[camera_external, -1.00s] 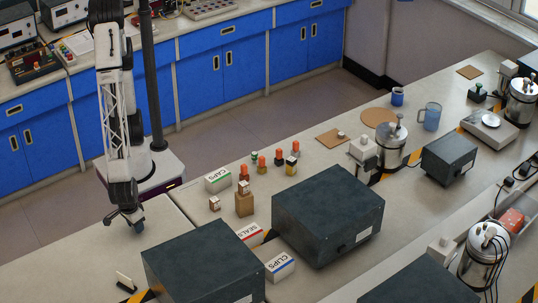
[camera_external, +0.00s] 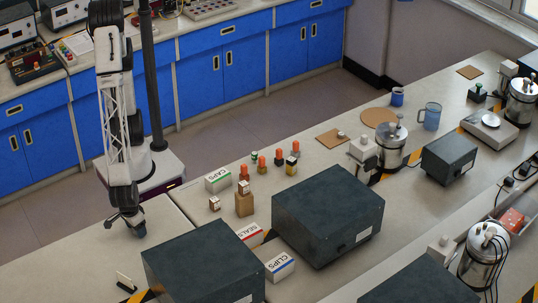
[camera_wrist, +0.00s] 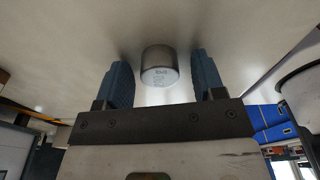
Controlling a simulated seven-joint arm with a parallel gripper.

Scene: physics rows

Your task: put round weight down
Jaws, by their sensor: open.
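The round weight (camera_wrist: 160,66) is a short metal cylinder with small markings on its face. In the wrist view it is between the two blue fingers of my gripper (camera_wrist: 160,82), with a gap on each side. My gripper is open and the fingers do not appear to touch the weight. In the external view my gripper (camera_external: 136,229) is low over the left part of the pale bench (camera_external: 80,262). The weight cannot be made out there; my gripper seems to hide it.
A dark box (camera_external: 205,265) stands to the right of my gripper, with a larger dark box (camera_external: 328,215) beyond. The CAPS box (camera_external: 218,179), SEALS box (camera_external: 250,234) and CLIPS box (camera_external: 280,267) stand nearby. The bench left of my gripper is clear.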

